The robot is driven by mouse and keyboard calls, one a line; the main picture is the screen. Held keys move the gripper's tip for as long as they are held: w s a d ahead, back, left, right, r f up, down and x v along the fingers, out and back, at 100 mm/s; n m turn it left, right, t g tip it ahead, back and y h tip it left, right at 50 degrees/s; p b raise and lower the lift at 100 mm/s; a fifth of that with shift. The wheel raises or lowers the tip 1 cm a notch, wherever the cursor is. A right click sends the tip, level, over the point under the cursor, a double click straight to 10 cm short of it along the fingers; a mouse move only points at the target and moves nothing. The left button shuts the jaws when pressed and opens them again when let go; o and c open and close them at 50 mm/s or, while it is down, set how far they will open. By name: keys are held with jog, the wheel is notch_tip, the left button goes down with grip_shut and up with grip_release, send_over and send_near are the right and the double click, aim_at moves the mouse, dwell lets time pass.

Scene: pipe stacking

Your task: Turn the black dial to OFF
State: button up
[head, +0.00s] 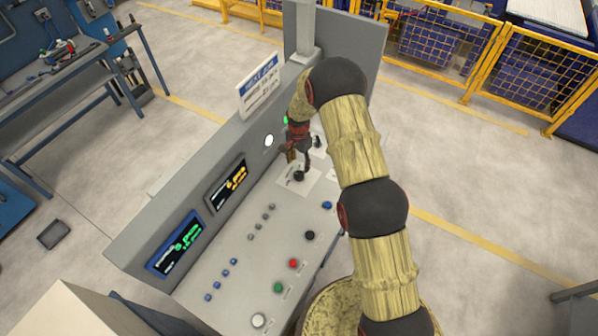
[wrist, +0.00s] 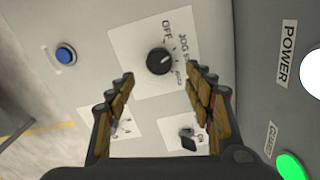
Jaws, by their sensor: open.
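The black dial (wrist: 159,61) sits on a white plate marked OFF and JOG in the wrist view, ahead of my gripper. It also shows in the head view (head: 299,176), below my fingers. My gripper (wrist: 160,84) is open and empty, with one finger on each side of the dial in the picture. In the head view my gripper (head: 300,160) is over the far part of the console. I cannot tell whether the fingers touch the dial.
The grey console (head: 215,262) carries several buttons and two displays. A blue button (wrist: 65,54) is left of the dial. Another black switch (wrist: 188,142) lies between my fingers lower down. A lit green lamp (wrist: 290,167) and a white POWER lamp (wrist: 312,73) are at right.

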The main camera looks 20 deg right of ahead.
aim_at(299, 174)
jog(key=shift+f+p, duration=0.75)
jog(key=shift+f, duration=2.8)
jog(key=shift+s, duration=0.1)
jog(key=c, duration=1.1)
jog(key=shift+c, duration=0.3)
